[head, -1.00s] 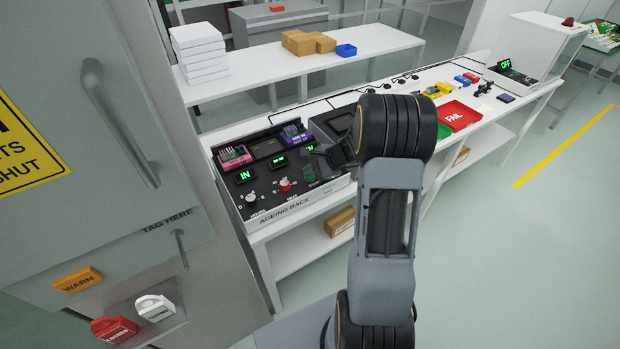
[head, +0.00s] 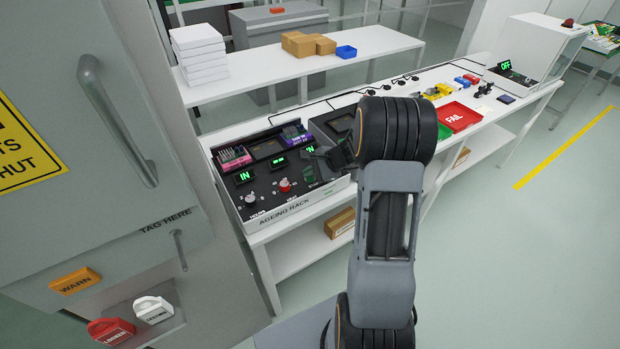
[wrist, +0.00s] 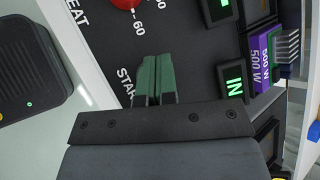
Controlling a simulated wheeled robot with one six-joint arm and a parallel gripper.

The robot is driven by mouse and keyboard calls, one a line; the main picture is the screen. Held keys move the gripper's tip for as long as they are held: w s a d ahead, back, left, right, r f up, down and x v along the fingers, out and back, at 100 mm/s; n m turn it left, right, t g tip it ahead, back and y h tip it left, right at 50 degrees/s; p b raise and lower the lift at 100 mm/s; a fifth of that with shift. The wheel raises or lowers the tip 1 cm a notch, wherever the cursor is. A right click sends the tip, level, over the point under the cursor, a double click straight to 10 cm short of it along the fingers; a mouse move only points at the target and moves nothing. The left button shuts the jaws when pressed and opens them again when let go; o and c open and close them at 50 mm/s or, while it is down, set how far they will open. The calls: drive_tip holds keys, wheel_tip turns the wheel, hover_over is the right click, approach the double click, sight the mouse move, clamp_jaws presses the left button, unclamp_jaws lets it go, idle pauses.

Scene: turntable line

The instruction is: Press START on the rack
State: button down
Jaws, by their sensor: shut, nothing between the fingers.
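The ageing rack (head: 285,212) stands at the near left end of the white bench, its sloped black panel facing up. In the wrist view the START lettering (wrist: 124,84) is on the panel, its end covered by my gripper (wrist: 156,62). The two dark green fingers are shut together, with nothing between them, over the panel beside that lettering. The START button itself is hidden or cannot be told apart from the fingertips, so contact is unclear. In the head view my gripper (head: 311,173) is at the panel's right part, partly behind my arm.
A red knob (wrist: 124,3) and a lit IN display (wrist: 234,84) are close to the fingers. Pink (head: 234,157) and purple (head: 295,134) units sit in the rack's rear slots. A red FAIL tray (head: 460,117) lies farther along the bench. A grey cabinet stands at left.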

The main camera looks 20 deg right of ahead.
sight(310, 179)
idle(0.6)
drive_tip(key=shift+r+p, duration=0.4)
drive_tip(key=shift+r, duration=0.3)
drive_tip(key=shift+r+p, duration=1.75)
drive_tip(key=shift+r, duration=0.75)
